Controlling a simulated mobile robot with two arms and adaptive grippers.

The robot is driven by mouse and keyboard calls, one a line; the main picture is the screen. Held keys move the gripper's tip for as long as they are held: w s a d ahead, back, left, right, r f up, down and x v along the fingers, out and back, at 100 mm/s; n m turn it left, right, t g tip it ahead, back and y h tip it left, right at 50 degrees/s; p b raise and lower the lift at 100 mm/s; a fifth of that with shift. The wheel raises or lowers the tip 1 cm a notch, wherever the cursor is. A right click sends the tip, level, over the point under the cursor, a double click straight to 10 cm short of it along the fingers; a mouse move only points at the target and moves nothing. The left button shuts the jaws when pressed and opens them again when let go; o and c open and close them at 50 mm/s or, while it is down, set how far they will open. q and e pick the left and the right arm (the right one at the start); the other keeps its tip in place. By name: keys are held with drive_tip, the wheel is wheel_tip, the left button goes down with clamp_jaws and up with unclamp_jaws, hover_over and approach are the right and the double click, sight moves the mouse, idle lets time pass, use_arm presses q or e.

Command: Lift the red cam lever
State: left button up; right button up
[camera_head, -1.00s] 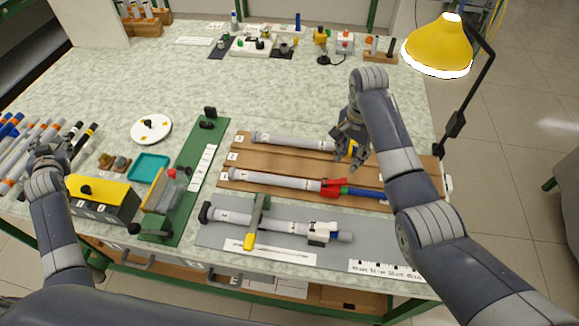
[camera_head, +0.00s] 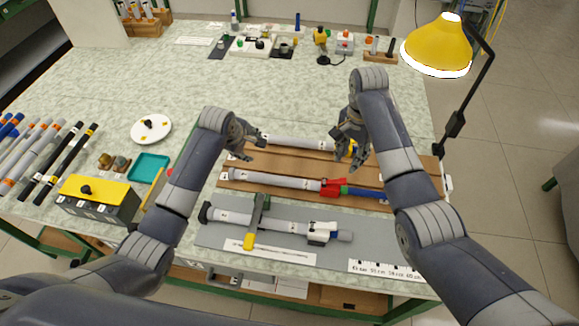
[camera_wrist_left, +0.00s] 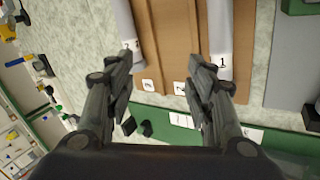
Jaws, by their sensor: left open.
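The red cam lever (camera_head: 333,187) sits on the grey rod (camera_head: 275,180) in the near groove of the wooden board, where the grey tube meets a green and blue section. My left gripper (camera_head: 254,141) is open and empty above the left end of the board, up and left of the red lever. Its spread fingers (camera_wrist_left: 160,66) show in the left wrist view over the board, between two grey tube ends; the lever is out of that view. My right gripper (camera_head: 350,146) is beside the yellow part (camera_head: 350,150) of the far rod (camera_head: 296,142); its finger gap is unclear.
A grey mat (camera_head: 215,236) in front holds another rod under a green clamp (camera_head: 258,212). A yellow lamp (camera_head: 438,45) stands at the right. A teal tray (camera_head: 150,168), a yellow-topped box (camera_head: 95,188) and several loose rods lie left. The table behind the board is mostly clear.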

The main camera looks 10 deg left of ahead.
sight(291, 181)
use_arm(q)
drive_tip(key=s+d+n+g, duration=0.2)
drive_tip(key=s+d, duration=0.1)
drive_tip(key=d, duration=0.4)
drive_tip(key=s+d+n+g, duration=0.1)
drive_tip(key=s+d, duration=0.3)
drive_tip(key=d, duration=0.2)
drive_tip(key=shift+y, duration=0.4)
drive_tip(key=x, duration=1)
drive_tip(key=shift+w+d+f, duration=0.1)
drive_tip(key=shift+d+f, duration=0.05)
drive_tip(key=shift+f, duration=0.15)
drive_tip(key=shift+c, duration=0.5)
